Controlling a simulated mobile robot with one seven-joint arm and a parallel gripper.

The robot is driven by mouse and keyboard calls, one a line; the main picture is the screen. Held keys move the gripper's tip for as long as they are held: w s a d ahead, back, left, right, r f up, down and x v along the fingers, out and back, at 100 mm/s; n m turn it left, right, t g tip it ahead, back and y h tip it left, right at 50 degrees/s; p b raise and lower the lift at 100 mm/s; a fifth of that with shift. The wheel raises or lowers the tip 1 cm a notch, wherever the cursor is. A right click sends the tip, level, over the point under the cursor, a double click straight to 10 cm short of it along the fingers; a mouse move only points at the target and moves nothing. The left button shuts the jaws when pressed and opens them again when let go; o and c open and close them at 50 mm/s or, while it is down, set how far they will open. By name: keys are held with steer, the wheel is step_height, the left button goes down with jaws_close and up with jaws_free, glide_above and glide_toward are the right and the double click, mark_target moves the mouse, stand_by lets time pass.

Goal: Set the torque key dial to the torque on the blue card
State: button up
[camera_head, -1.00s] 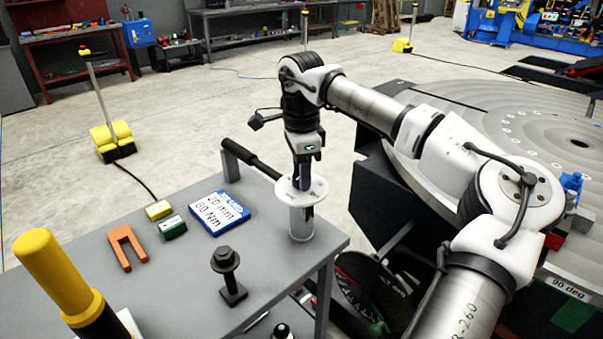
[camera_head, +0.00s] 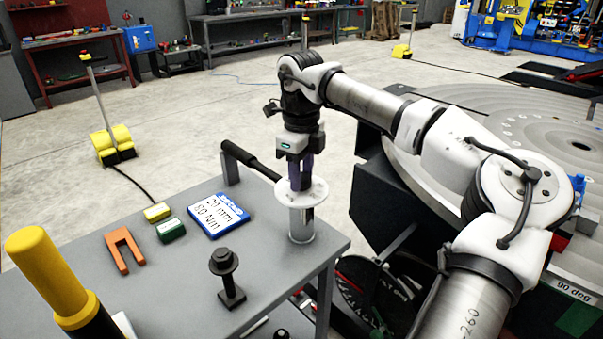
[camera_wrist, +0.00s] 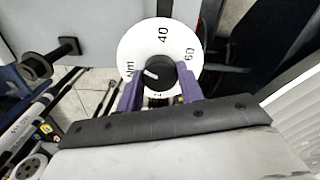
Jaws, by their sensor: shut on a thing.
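In the wrist view the dial (camera_wrist: 135,45) shows 40, 60 and Nm, with more print partly hidden below. Its black centre knob (camera_wrist: 160,73) has a white mark pointing left, towards the Nm print. My gripper (camera_head: 301,180) points down from above, its purple fingers shut on the knob; the fingers (camera_wrist: 160,90) sit either side of it.
An orange fork-shaped piece (camera_head: 124,250), a yellow block (camera_head: 157,212), a green block (camera_head: 171,230) and a black bolt (camera_head: 223,262) are on the bench. A yellow-topped post (camera_head: 45,265) stands front left. The large round positioner table (camera_head: 520,130) is at right.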

steer(key=shift+m, duration=0.3)
steer(key=o, duration=1)
step_height(320, 180, up, 14)
steer(key=shift+b, duration=0.4)
steer(key=shift+s+f, duration=0.1)
